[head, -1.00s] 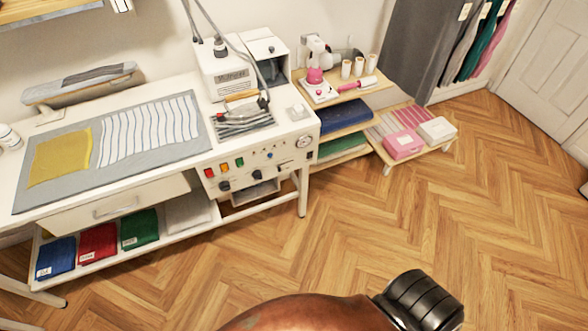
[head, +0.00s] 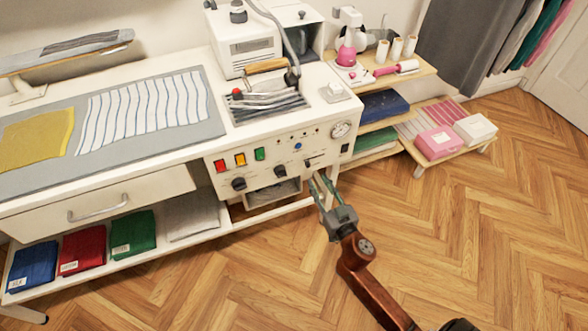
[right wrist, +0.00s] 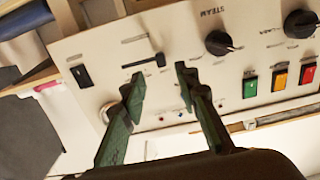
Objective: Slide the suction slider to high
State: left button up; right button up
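The control panel (head: 270,160) is on the front of the white ironing table. A small black slider (head: 308,164) sits at its lower right. In the right wrist view the panel appears upside down, and the slider (right wrist: 146,62) is a dark handle on a short slot, its label unreadable. My right gripper (head: 322,183) is just in front of the panel, below the slider. Its green fingers (right wrist: 161,72) are apart, with the slider's end close to the gap between the tips. I cannot tell whether they touch it. My left gripper is not in view.
Beside the slider are a black rocker switch (right wrist: 81,76) and the STEAM knob (right wrist: 219,42). Red, yellow and green buttons (head: 240,160) and a gauge (head: 341,129) are on the panel. An iron (head: 265,92) rests above. The floor in front (head: 450,230) is clear.

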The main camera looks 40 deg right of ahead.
aim_at(309, 165)
jog(key=x, duration=0.2)
jog(key=b+x, duration=0.1)
jog(key=x, duration=0.1)
jog(key=shift+w+a+r, duration=0.1)
jog(key=shift+w+r, duration=0.15)
jog(key=shift+w, duration=0.1)
jog(key=shift+b+x, duration=0.3)
jog(key=shift+x, duration=0.75)
jog(key=shift+w, duration=0.5)
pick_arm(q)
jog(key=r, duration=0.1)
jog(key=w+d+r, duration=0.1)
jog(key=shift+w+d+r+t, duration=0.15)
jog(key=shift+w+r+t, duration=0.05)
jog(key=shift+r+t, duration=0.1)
pick_arm(e)
grip_shut()
